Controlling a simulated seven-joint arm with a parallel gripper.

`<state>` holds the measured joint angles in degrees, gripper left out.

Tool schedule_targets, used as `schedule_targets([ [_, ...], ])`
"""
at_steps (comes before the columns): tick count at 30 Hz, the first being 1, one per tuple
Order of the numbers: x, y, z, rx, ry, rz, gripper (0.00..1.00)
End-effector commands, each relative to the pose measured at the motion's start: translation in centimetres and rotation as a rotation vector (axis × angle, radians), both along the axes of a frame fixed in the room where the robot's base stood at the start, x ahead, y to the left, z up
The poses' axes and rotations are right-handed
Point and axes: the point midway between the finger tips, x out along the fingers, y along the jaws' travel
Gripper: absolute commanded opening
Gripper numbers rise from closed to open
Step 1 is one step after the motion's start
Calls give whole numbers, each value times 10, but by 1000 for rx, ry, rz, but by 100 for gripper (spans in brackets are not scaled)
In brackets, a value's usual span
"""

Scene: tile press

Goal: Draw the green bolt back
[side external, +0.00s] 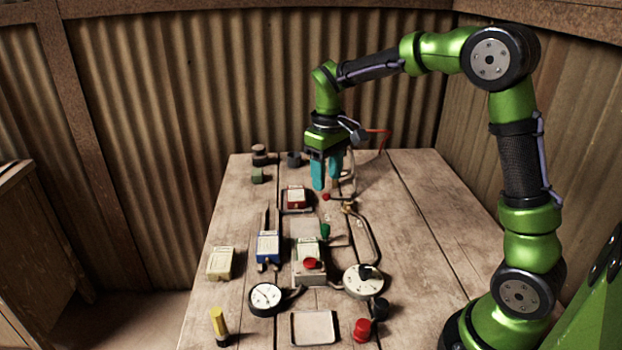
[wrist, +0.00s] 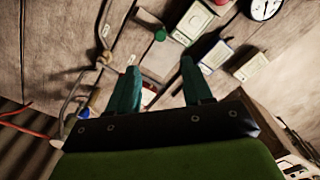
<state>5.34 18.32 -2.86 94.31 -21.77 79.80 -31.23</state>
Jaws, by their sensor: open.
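A small green knob (side external: 325,230), which looks like the green bolt's handle, stands near the middle of the bench beside a cream box with a green edge (side external: 307,248). The knob also shows in the wrist view (wrist: 160,34), above the gap between my fingers. My gripper (side external: 327,180) has teal fingers pointing down and apart, with nothing held. It hangs above the bench, farther back than the knob and clear of it. In the wrist view my gripper (wrist: 159,68) is open, with a red box (wrist: 148,94) partly seen between the fingers.
A blue device (side external: 268,246) and a cream block (side external: 220,263) lie left of the knob. A bent metal pipe (side external: 368,240) runs to its right. Two round gauges, a tray (side external: 314,328) and a red button (side external: 361,329) sit in front. The bench's right side is mostly clear.

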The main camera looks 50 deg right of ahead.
Motion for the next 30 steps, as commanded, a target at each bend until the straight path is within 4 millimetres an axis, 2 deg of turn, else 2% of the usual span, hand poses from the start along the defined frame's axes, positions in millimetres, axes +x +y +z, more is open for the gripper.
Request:
schedule_targets([
  [3, -1, 0, -28, 1, 6, 0, 50],
  [15, -1, 0, -111, 1, 4, -2, 50],
  [21, 0, 0, -133, 1, 0, -2, 50],
  [30, 0, 0, -140, 1, -2, -2, 50],
])
